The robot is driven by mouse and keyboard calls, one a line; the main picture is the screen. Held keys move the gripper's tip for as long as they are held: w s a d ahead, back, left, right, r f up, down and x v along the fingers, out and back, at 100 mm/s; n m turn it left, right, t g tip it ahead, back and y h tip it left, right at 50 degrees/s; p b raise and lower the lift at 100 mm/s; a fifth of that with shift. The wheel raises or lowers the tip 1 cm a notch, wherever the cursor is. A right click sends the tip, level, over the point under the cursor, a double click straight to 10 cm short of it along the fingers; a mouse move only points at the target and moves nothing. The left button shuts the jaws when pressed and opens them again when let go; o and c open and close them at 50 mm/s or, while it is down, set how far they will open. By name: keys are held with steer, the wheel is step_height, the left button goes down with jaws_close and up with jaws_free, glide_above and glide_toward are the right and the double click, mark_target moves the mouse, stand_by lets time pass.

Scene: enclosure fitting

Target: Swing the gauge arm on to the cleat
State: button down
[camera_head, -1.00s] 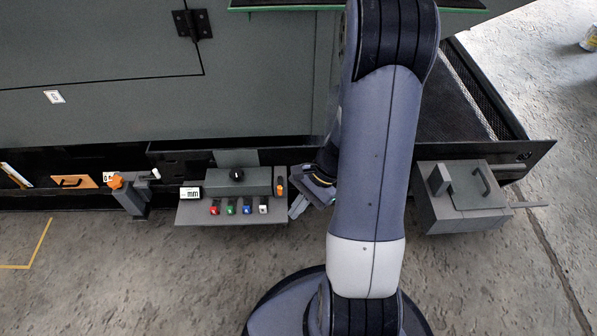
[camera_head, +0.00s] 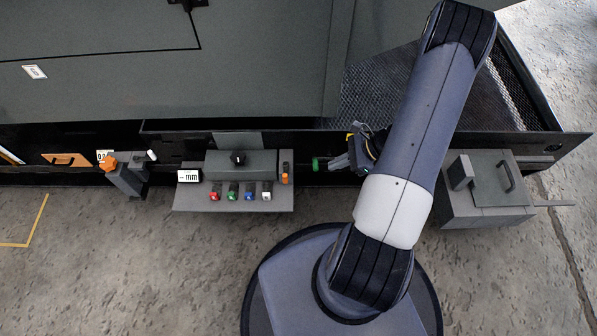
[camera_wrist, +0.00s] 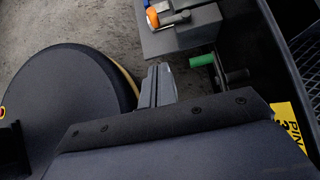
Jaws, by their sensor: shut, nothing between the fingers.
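A green-ended piece (camera_head: 320,163) sticks out at the dark sill, right of the grey console. In the wrist view it is a green cylinder (camera_wrist: 202,60) beside a dark bar and a black round end (camera_wrist: 237,75). It may be the gauge arm or its handle; I cannot tell for sure. My gripper (camera_head: 340,162) is shut and empty just right of the green end; in the wrist view its fingers (camera_wrist: 157,85) lie together, left of and apart from the green cylinder. I cannot make out the cleat with certainty.
The grey console (camera_head: 240,165) has a black knob, coloured buttons and an orange lever (camera_head: 285,172). An orange-topped post (camera_head: 123,172) stands farther left. A grey box (camera_head: 484,190) with a handle is at right. Floor in front is open.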

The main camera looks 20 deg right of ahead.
steer(key=b, duration=0.4)
glide_toward(285, 171)
steer(key=s+a+f, duration=0.3)
steer(key=shift+w+a+r+b, duration=0.15)
steer(key=shift+w+a+b, duration=0.2)
steer(key=shift+a, duration=0.3)
